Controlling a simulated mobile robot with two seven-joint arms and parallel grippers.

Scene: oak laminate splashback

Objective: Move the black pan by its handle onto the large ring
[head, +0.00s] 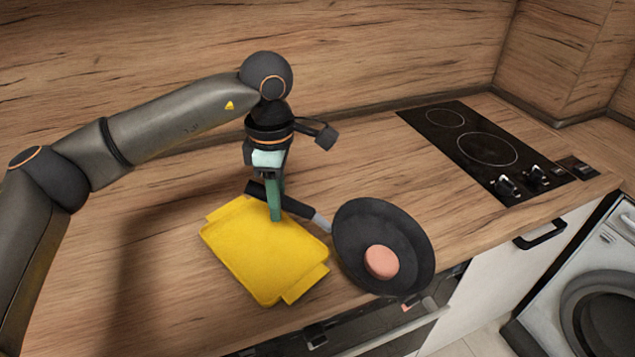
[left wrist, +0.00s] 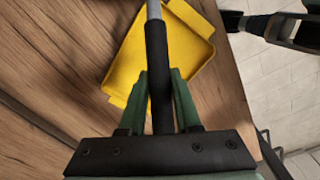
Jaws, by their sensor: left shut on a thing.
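The black pan (head: 362,245) has a round pinkish patty-like thing (head: 381,262) in it. My left gripper (head: 275,207) is shut on the pan's dark handle, which also shows between the green fingers in the left wrist view (left wrist: 156,60). The pan looks tilted and is held over the counter's front edge, right of a yellow tray (head: 262,252). The handle passes above the tray. The large ring (head: 487,149) is on the black hob (head: 462,145), bare, to the right and behind the pan. What looks like my right gripper shows partly at the left wrist view's upper right (left wrist: 270,25).
A smaller ring (head: 445,118) lies behind the large one. Knobs (head: 520,181) stand at the hob's front right. The wooden splashback (head: 400,50) closes off the back. Bare counter (head: 390,165) lies between pan and hob. A washing machine (head: 590,290) stands lower right.

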